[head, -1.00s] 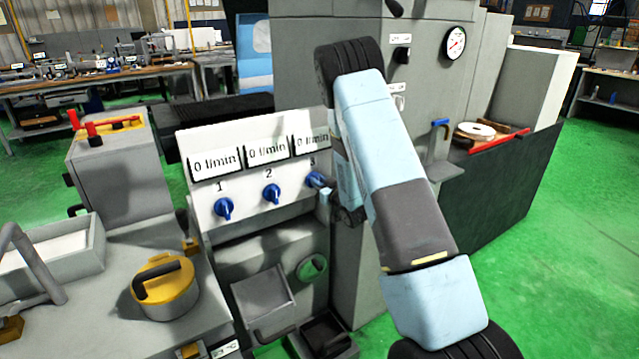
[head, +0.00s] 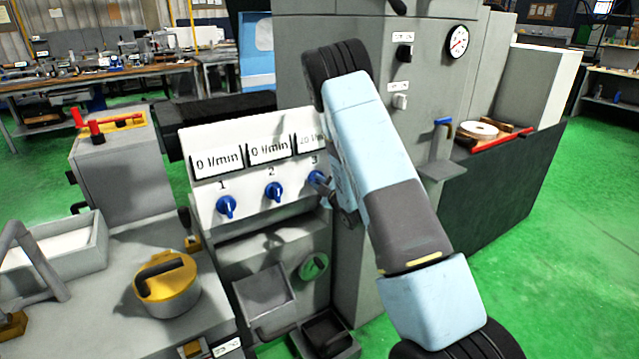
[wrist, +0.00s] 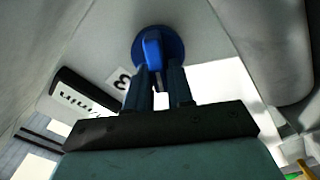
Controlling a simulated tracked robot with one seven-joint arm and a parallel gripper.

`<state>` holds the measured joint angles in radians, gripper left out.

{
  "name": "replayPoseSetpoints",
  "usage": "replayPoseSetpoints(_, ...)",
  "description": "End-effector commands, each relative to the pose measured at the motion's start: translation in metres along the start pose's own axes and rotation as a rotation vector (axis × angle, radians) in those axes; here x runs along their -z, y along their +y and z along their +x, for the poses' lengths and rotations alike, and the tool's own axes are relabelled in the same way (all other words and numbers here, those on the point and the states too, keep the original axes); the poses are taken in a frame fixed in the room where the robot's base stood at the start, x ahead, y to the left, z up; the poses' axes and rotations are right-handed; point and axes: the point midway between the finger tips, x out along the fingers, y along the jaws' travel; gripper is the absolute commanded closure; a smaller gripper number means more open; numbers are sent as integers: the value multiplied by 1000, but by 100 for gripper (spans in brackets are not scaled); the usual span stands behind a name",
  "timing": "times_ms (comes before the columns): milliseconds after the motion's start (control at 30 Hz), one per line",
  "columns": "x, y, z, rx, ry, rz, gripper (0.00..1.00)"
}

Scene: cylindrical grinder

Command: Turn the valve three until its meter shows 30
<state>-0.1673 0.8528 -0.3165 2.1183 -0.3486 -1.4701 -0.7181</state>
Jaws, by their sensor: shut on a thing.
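Valve three (head: 316,178) is a blue knob at the right end of a white panel, under the label 3. Its meter (head: 310,143) is partly covered by my arm and seems to read about 20 l/min. My gripper (head: 328,187) is at this knob. In the wrist view, my gripper (wrist: 158,88) has its two dark fingers shut on the blue handle of valve three (wrist: 152,48). The meter (wrist: 80,97) is at a slant there and its number cannot be read.
Valve one (head: 226,206) and valve two (head: 273,191) are to the left, with meters at 0 l/min. A yellow-lidded pot (head: 167,280) stands at the lower left. A blue-handled lever (head: 441,130) is to the right of my arm.

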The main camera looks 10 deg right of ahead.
Motion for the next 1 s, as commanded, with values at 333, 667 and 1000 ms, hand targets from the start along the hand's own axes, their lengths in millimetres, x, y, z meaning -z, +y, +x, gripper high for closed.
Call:
replayPoseSetpoints(333,0,-9,0,8,2,-319,100)
replayPoseSetpoints(667,0,-14,-1,10,5,-548,100)
replayPoseSetpoints(1000,-1,-16,-1,11,5,-653,100)
